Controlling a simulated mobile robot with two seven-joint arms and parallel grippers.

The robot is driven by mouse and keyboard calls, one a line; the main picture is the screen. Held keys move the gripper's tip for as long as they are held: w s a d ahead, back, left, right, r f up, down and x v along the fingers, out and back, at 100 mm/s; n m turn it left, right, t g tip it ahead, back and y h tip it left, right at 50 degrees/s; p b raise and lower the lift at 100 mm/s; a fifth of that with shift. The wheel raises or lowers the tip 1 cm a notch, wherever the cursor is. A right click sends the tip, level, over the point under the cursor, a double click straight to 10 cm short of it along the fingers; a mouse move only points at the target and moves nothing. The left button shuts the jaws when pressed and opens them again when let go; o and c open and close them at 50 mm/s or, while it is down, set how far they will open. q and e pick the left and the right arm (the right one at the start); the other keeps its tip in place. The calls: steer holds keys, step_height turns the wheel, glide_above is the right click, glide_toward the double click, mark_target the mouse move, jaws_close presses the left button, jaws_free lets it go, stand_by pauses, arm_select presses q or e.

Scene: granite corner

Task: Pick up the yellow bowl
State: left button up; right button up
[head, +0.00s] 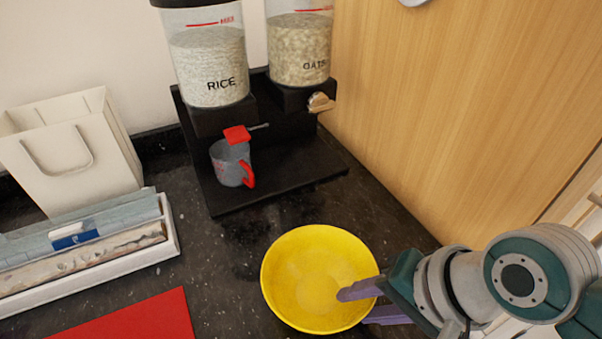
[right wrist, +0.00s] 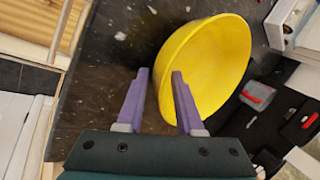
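The yellow bowl (head: 310,265) stands upright on the dark granite counter, right of the picture's middle in the head view. It also fills the upper middle of the right wrist view (right wrist: 215,60). My right gripper (head: 353,307) is at the bowl's right-hand rim, with its purple fingers apart. One finger reaches over the inside of the bowl and the other is outside it. In the right wrist view the gripper (right wrist: 160,72) has the rim between its fingers, with a gap showing. Contact with the rim cannot be told. My left gripper is not in view.
A black dispenser stand (head: 285,178) with rice and oats containers is behind the bowl, with a grey mug (head: 228,165) on it. A white bag (head: 75,150), a white tray (head: 150,255) and a red mat (head: 150,318) lie left. A wooden panel (head: 460,100) rises at right.

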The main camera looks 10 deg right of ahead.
steer(key=shift+w+a+f, duration=0.1)
steer(key=shift+f, duration=0.15)
steer(key=shift+c, duration=0.4)
jaws_close()
steer(key=shift+r, duration=0.1)
stand_by(0.8)
